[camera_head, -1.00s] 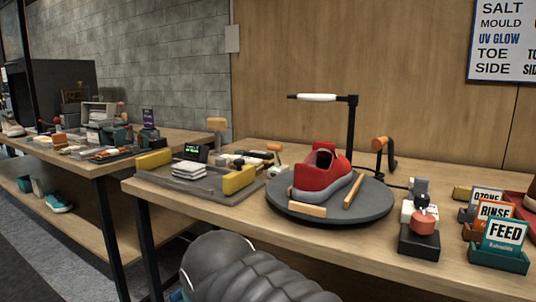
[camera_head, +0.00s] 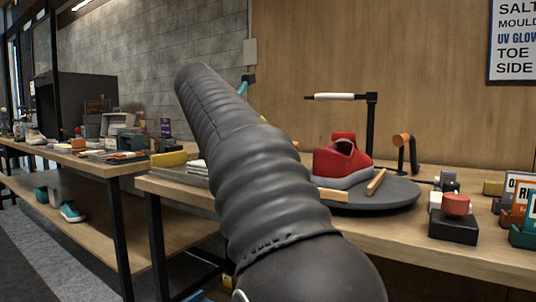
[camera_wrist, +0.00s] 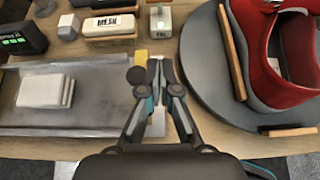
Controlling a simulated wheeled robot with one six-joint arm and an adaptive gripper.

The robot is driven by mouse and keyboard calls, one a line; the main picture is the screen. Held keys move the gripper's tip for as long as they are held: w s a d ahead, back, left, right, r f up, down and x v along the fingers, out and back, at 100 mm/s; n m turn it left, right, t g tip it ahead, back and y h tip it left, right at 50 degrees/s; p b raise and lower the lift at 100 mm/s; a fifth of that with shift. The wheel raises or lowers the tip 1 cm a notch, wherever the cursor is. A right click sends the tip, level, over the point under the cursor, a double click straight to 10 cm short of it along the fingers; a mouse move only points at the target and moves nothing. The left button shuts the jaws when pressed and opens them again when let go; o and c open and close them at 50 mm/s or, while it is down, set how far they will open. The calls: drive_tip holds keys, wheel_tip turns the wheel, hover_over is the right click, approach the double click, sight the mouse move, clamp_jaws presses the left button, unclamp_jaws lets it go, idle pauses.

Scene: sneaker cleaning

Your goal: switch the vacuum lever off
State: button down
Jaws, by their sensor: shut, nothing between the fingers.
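My gripper (camera_wrist: 155,68) is shut and empty in the wrist view, over the gap between the grey tray and the round turntable. In the head view an orange-ended dark hook (camera_head: 403,141) stands behind the turntable. My arm hides the middle of the bench there, and my fingertips cannot be made out.
A red sneaker (camera_head: 342,160) sits on the turntable (camera_head: 395,195). The grey tray (camera_wrist: 95,75) holds white pads (camera_wrist: 45,90). A labelled brush-like block (camera_wrist: 109,25) lies beyond it. A black post with a white bar (camera_head: 371,135) rises behind the sneaker.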

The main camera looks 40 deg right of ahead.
drive_tip(key=shift+d+r, duration=0.1)
drive_tip(key=shift+r, duration=0.05)
drive_tip(key=b+x, duration=0.2)
drive_tip(key=x, duration=0.8)
drive_tip(key=shift+w+d+f, duration=0.1)
drive_tip(key=shift+d+f, duration=0.1)
drive_tip(key=shift+d, duration=0.05)
drive_tip(key=shift+w+d+r, duration=0.2)
drive_tip(key=shift+d+r, duration=0.05)
drive_tip(key=shift+d, duration=0.2)
drive_tip(key=shift+w+d+r, duration=0.2)
drive_tip(key=shift+d+r, duration=0.1)
drive_tip(key=shift+d, duration=0.2)
drive_tip(key=shift+w+d+r, duration=0.25)
drive_tip(key=shift+w+d, duration=0.05)
drive_tip(key=shift+d, duration=0.35)
drive_tip(key=shift+r, duration=0.1)
